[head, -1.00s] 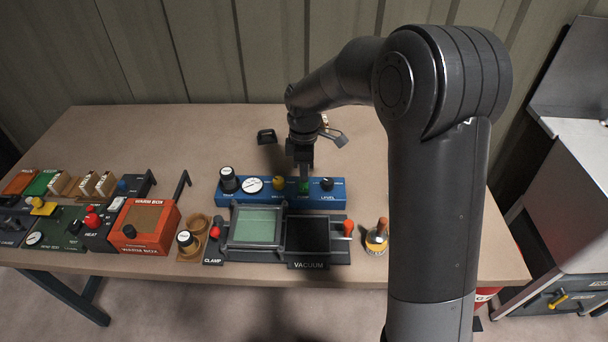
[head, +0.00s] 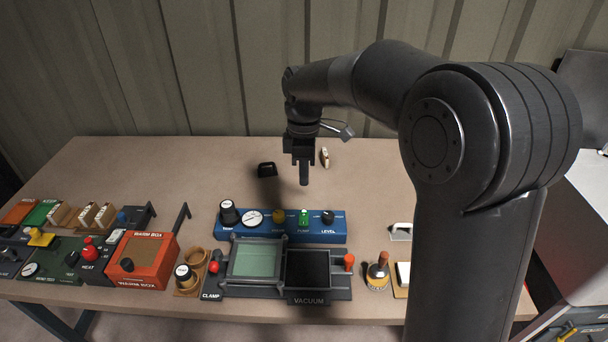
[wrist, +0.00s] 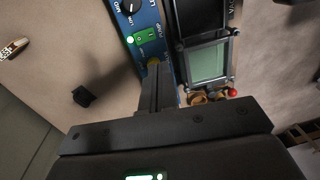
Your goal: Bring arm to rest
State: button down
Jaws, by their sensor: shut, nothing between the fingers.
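My gripper (head: 304,174) hangs from my raised arm above the back middle of the workbench, pointing down. Its fingers are together with nothing between them; they also show in the wrist view (wrist: 157,88). In the head view it stands behind the blue control box (head: 332,226), apart from it. The box carries a green switch (head: 304,217), a dial, a yellow knob and black knobs. In front of the box is the vacuum unit (head: 320,295) with a framed pale green window (head: 256,260) and a dark panel.
An orange warm box (head: 142,258) and several small devices and blocks fill the bench's left side. A black block (head: 267,169) and a small pale-and-brown item (head: 325,157) lie near the gripper. A jar with a brush (head: 378,272) stands right. The back left bench (head: 130,165) is clear.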

jog(key=s+d+r+m+t, duration=0.3)
jog(key=s+d+r+m, duration=0.5)
jog(key=s, duration=0.3)
jog(key=s+d+f+m+t, duration=0.3)
jog(key=s+d+m, duration=0.5)
jog(key=s, duration=0.5)
jog(key=shift+d+m+t, duration=0.35)
jog(key=shift+m+t, duration=0.05)
jog(key=shift+m, duration=0.6)
dwell(1.3)
